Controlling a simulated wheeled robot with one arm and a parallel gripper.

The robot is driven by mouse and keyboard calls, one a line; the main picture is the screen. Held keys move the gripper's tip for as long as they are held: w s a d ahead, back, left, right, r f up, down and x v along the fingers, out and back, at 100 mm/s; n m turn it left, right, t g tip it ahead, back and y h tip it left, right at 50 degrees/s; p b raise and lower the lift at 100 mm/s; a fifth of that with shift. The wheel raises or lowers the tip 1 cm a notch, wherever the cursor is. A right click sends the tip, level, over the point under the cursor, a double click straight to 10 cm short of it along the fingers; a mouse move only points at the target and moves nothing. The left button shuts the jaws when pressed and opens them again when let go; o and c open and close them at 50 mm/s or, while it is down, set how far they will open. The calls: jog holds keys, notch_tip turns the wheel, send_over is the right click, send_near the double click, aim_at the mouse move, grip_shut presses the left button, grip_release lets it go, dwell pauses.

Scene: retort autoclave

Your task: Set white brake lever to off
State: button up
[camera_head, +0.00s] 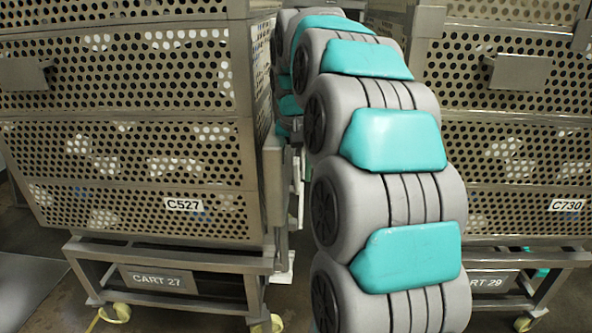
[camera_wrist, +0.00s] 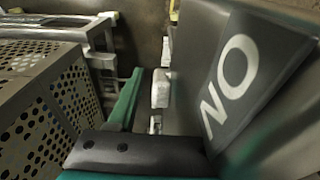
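The wrist view shows a dark panel (camera_wrist: 235,70) with large white letters O and N, tilted and close to the camera. A small white block (camera_wrist: 161,88) stands beside its left edge; I cannot tell for sure whether it is the brake lever. A black bar with two dark holes and teal edges (camera_wrist: 140,152), apparently part of my gripper, crosses the bottom close to the panel. Its fingertips are not clearly separable. In the head view my arm hides my gripper. A white piece (camera_head: 284,265) shows low beside the left cart's right side.
A perforated metal basket marked C527 (camera_head: 130,215) stands on cart 27 (camera_head: 215,260) at left. Another marked C730 (camera_head: 520,225) stands at right. My arm fills the gap between them. Yellow casters (camera_head: 115,313) touch the floor. In the wrist view, perforated walls (camera_wrist: 50,110) are at left.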

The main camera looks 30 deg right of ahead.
jog(key=shift+r, duration=0.1)
jog(key=shift+s+a+r+b, duration=0.1)
jog(key=shift+s+r, duration=0.05)
jog(key=shift+r, duration=1.1)
jog(key=shift+s+a+r+b, duration=0.1)
jog(key=shift+s+r, duration=0.05)
jog(key=shift+r, duration=1.1)
jog(key=shift+s+a+r+b, duration=0.1)
jog(key=shift+s+r, duration=0.05)
jog(key=shift+r, duration=1.1)
jog(key=shift+c, duration=0.2)
